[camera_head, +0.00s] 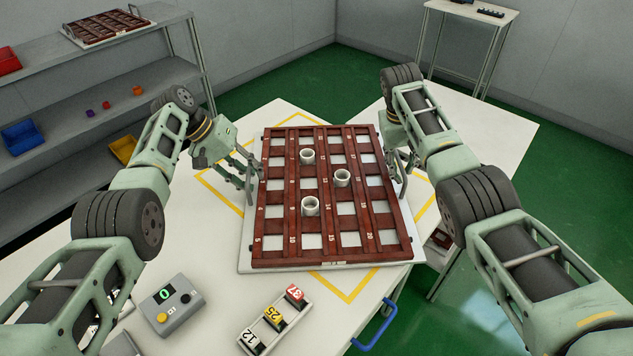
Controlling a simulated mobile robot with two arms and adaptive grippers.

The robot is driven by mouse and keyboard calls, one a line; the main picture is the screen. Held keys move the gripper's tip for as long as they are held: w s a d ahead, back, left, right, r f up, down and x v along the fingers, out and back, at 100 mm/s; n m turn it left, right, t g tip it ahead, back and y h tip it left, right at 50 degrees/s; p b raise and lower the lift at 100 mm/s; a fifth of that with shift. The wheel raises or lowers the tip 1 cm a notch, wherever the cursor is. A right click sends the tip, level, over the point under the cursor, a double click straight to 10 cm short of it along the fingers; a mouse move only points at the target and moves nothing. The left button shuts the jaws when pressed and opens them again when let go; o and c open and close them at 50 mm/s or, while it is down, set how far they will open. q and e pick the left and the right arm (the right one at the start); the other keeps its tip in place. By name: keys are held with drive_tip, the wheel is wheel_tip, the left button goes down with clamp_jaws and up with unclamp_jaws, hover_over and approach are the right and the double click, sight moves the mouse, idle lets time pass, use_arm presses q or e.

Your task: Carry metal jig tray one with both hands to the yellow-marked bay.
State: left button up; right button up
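A metal jig tray with a red-brown grid (334,250) and a pale metal base is at the centre, over the yellow-marked bay (345,294) on the white table. The tray sits at an angle to the yellow outline and hides much of it. I cannot tell whether it rests on the table or is just above it. Three white cups stand in its cells. My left gripper (252,176) is at the tray's left edge and my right gripper (402,168) at its right edge, by the handles. The finger closure is unclear on both sides.
A grey box with a green display (173,305) and a holder with numbered tags (274,320) lie at the table's front. A blue handle (375,327) sticks out at the front edge. A similar tray (105,27) is on the left shelf. Bare table lies at the back right.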

drive_tip(key=shift+a, duration=0.1)
use_arm(q)
drive_tip(key=v, duration=1.1)
drive_tip(key=shift+a+r, duration=0.15)
drive_tip(key=shift+r, duration=0.25)
use_arm(e)
wheel_tip(320, 180, up, 12)
drive_tip(key=a, duration=0.2)
drive_tip(key=shift+a+f, duration=0.15)
